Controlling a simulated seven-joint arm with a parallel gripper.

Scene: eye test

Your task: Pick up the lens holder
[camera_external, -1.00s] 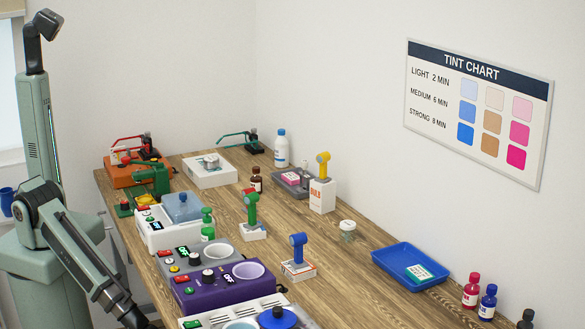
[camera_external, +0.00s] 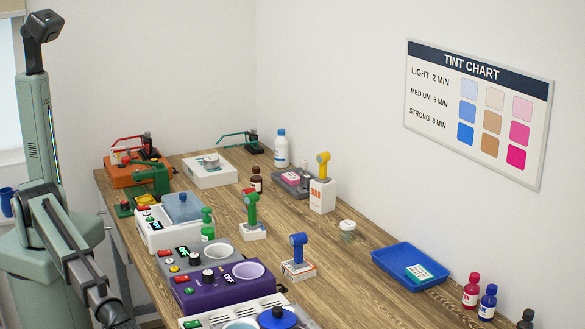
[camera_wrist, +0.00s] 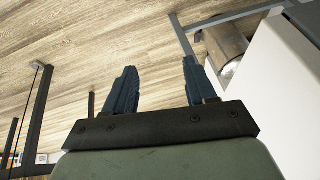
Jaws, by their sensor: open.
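I cannot tell for sure which thing is the lens holder. Three upright handled tools stand on small boxes along the bench: a blue one (camera_external: 298,247), a green one (camera_external: 251,208) and a yellow one (camera_external: 323,164). My gripper (camera_wrist: 158,76) shows in the wrist view with its two dark blue fingers spread apart and nothing between them. It points at a wood-plank floor (camera_wrist: 80,45), away from the bench-top things. In the external view my arm hangs at the lower left, beside the bench, and the fingers are not visible there.
The wooden bench (camera_external: 350,284) holds a purple heater unit (camera_external: 215,297), white and grey units, a blue tray (camera_external: 409,265) and several bottles. Its middle right is mostly clear. In the wrist view, a metal bin (camera_wrist: 228,45) and a white panel (camera_wrist: 285,95) stand at the right.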

